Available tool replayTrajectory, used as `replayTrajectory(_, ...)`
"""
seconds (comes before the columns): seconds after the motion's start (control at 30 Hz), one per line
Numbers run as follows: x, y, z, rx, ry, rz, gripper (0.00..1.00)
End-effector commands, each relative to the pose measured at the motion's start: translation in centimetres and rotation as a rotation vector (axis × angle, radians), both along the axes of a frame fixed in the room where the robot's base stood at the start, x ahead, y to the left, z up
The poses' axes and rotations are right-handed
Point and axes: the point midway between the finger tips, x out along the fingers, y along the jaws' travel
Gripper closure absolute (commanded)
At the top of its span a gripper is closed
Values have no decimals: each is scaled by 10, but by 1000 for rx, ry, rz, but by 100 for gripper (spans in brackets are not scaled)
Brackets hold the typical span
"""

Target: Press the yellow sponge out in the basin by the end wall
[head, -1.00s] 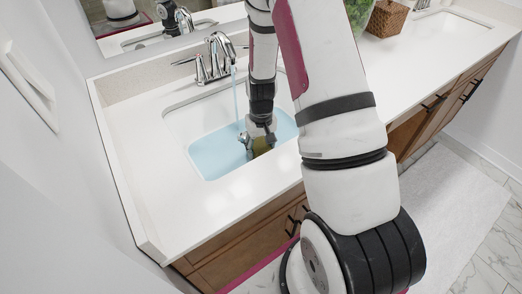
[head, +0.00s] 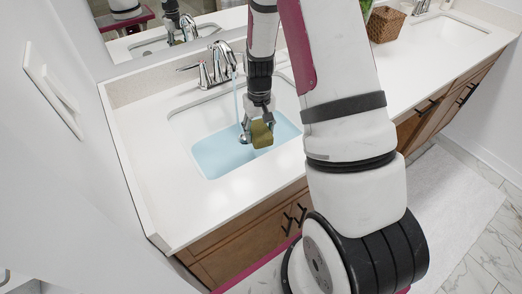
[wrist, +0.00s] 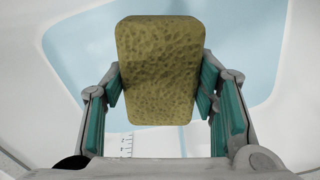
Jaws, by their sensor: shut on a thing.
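The yellow sponge (head: 262,134) is held in my gripper (head: 257,122) above the basin (head: 215,158) by the end wall. In the wrist view the sponge (wrist: 158,70) looks olive-yellow and porous, and stands between the two fingers of my gripper (wrist: 160,88), which are shut on its sides. The basin holds light blue water, which also shows behind the sponge in the wrist view. The faucet (head: 219,62) is running, and a thin stream (head: 236,100) falls into the basin just left of my gripper.
The white counter (head: 160,165) is clear around the basin. The end wall (head: 60,170) rises close on the left. A wicker basket (head: 386,24) and a second basin (head: 445,30) are farther right. A mirror (head: 165,28) stands behind the faucet.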

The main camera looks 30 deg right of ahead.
Motion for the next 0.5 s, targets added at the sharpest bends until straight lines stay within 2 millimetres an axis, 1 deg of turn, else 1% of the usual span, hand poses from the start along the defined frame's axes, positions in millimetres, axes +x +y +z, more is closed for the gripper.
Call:
replayTrajectory(0.03,-1,0,8,-1,-2,0,69)
replayTrajectory(0.5,0,0,59,-1,-3,1,69)
